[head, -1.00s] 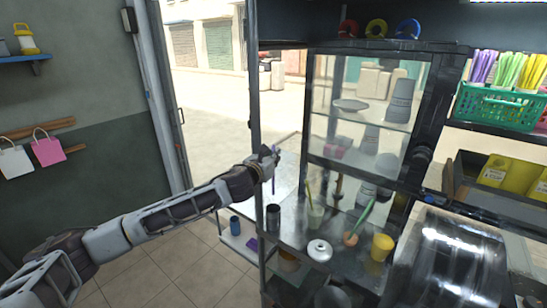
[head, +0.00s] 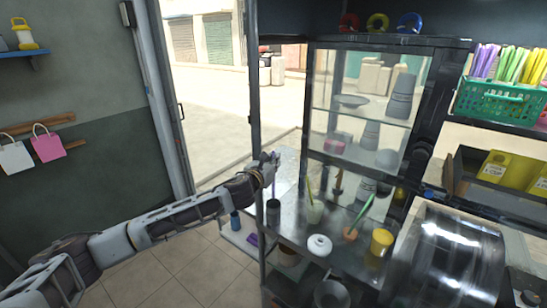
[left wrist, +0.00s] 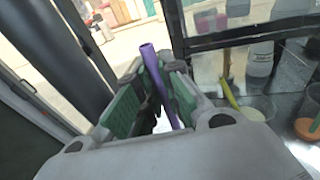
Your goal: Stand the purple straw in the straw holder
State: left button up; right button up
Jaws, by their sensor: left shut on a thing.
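The purple straw shows best in the left wrist view (left wrist: 157,82), upright with a slight tilt between the green-padded fingers. My left gripper (head: 268,168) is shut on it; the gripper also shows in the left wrist view (left wrist: 160,98). In the head view a thin piece of the purple straw (head: 274,187) shows below the gripper. A dark cylindrical cup (head: 273,212), which looks like the straw holder, stands on the counter just below the gripper. I cannot tell whether the straw's lower end is above or inside its mouth. My right gripper is not in view.
A dark upright post (head: 254,120) stands close beside the gripper. On the metal counter are a pale cup with a green straw (head: 314,212), a white round jar (head: 319,246) and a yellow cup (head: 381,241). A glass cabinet (head: 360,110) stands behind.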

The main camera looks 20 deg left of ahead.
aim_at(273, 186)
pick_arm(q)
jog(key=shift+f, duration=0.9)
dwell(0.4)
jog(key=shift+f+b, duration=2.45)
jog(key=shift+f, duration=2.1)
jog(key=o, duration=0.7)
jog(key=shift+r, duration=0.1)
